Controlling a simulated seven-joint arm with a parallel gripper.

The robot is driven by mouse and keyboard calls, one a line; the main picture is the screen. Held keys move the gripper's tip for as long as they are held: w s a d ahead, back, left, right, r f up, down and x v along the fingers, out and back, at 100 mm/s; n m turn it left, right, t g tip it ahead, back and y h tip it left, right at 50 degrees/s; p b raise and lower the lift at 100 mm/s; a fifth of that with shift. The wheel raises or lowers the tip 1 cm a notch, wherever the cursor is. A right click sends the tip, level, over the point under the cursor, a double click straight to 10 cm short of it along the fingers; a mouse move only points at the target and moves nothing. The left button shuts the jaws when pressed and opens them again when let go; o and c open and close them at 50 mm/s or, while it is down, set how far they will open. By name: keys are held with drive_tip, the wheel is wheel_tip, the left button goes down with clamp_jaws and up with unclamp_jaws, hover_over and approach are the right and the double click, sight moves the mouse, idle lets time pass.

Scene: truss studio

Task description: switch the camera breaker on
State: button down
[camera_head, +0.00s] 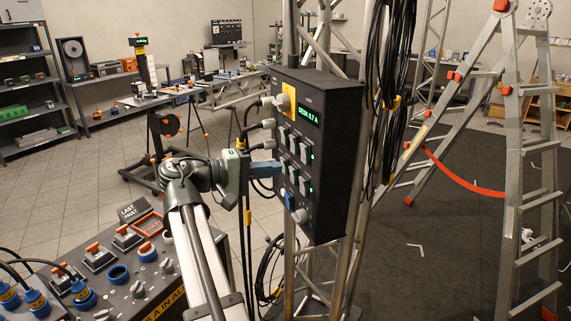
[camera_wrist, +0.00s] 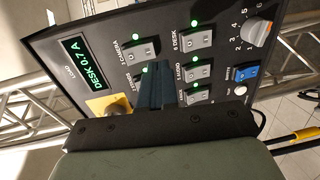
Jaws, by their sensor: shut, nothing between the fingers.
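The black breaker panel (camera_head: 325,110) is fixed to the truss, with rocker switches and a green display reading "DESK 0.7 A". In the wrist view, the camera breaker (camera_wrist: 137,50) is a grey rocker labelled "CAMERA" at the upper left of the switch group. In the wrist view the fingers (camera_wrist: 152,82) are just below the camera breaker and partly cover a lower switch. I cannot tell whether they touch the panel.
The panel also has a blue switch (camera_wrist: 245,74), a grey rotary knob (camera_wrist: 257,32) and a yellow plate (camera_wrist: 108,104) with a plug. Cables (camera_head: 253,125) hang at its left. A control desk (camera_head: 130,290) stands lower left, and a stepladder (camera_head: 520,170) at the right.

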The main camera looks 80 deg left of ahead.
drive_tip(key=f+v, duration=0.2)
drive_tip(key=v, duration=0.6)
drive_tip(key=shift+s, duration=0.4)
drive_tip(key=shift+d, duration=0.1)
